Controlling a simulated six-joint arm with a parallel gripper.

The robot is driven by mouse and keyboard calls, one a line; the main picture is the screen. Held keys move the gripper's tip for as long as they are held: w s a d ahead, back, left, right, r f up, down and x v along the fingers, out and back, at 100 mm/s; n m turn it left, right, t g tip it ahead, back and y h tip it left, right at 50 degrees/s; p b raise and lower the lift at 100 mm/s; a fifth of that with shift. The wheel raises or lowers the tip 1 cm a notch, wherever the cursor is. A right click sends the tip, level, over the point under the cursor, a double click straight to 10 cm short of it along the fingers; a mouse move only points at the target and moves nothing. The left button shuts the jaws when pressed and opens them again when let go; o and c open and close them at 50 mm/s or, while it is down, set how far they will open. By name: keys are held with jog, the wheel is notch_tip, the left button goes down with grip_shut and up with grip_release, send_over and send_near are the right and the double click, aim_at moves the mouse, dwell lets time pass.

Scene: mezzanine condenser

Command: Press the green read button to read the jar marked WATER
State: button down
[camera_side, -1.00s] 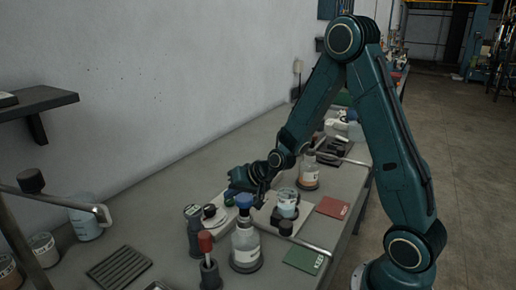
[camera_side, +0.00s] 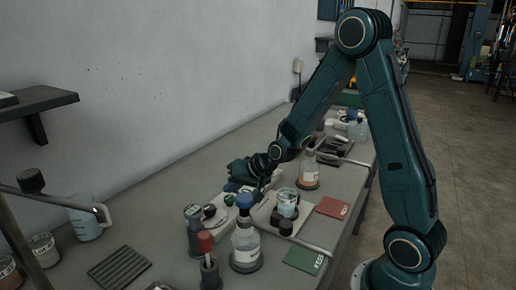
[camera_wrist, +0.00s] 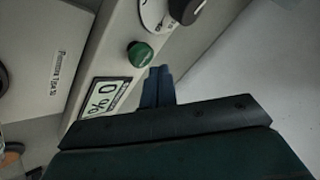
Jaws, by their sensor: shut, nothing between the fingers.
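The green button (camera_wrist: 139,52) is a round knob on a pale device panel in the wrist view. A small display (camera_wrist: 103,97) beside it shows 0 %. My gripper (camera_wrist: 158,72) is shut and empty, its dark blue fingertips beside the button with a small gap in the picture. In the side view my gripper (camera_side: 232,187) hangs low over the pale device. A glass jar with pale blue contents (camera_side: 286,203) stands on the device's front part. A blue-capped jar (camera_side: 245,248) stands nearer the camera. I cannot read WATER on any label.
A dark dial knob (camera_wrist: 185,10) is close above the button on the panel.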

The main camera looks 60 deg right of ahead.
aim_at(233, 199)
jog(key=shift+r, duration=2.5)
jog(key=s+a+r+n+g, duration=0.2)
jog(key=s+a+r+n, duration=0.25)
jog(key=s+r, duration=0.55)
jog(key=s+a+r+n+g+h, duration=0.1)
jog(key=s+a+n, duration=0.1)
jog(key=s, duration=1.5)
jog(key=shift+s+a+r+n+g, duration=0.2)
jog(key=shift+s+a+n+g, duration=0.1)
jog(key=shift+n, duration=0.35)
